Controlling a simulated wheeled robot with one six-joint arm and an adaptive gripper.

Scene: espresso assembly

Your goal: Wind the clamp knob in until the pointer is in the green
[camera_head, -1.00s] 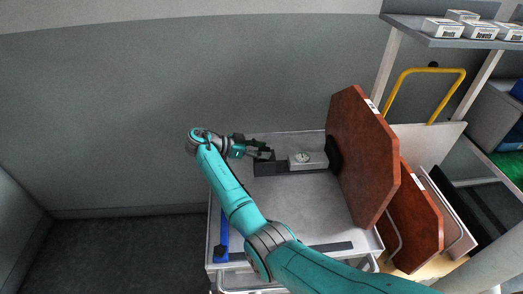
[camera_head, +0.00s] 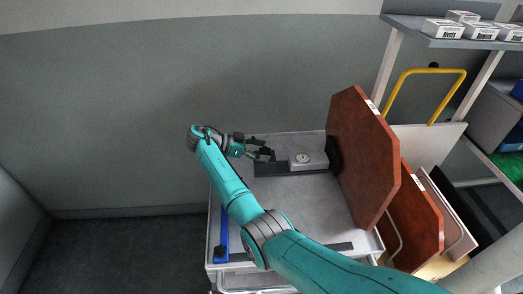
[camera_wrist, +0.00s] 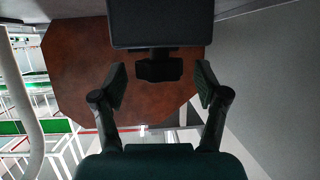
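The clamp has a long dark bar (camera_head: 290,172), a grey block with a round pale gauge (camera_head: 303,158), and a black end piece against a brown board (camera_head: 362,150). The gauge's pointer and green zone are too small to read. My gripper (camera_head: 264,149) is at the clamp's left end. In the wrist view, my gripper (camera_wrist: 160,84) is open, with one finger on each side of the black knob (camera_wrist: 158,70). There is a visible gap on both sides. The knob sits on a short stem below a dark block (camera_wrist: 160,22).
The clamp lies on a grey cart top (camera_head: 300,212). A blue bar (camera_head: 221,235) lies at its left edge and a dark strip (camera_head: 333,247) near its front. A second brown board (camera_head: 415,220) leans at the right. A grey wall is close behind the cart.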

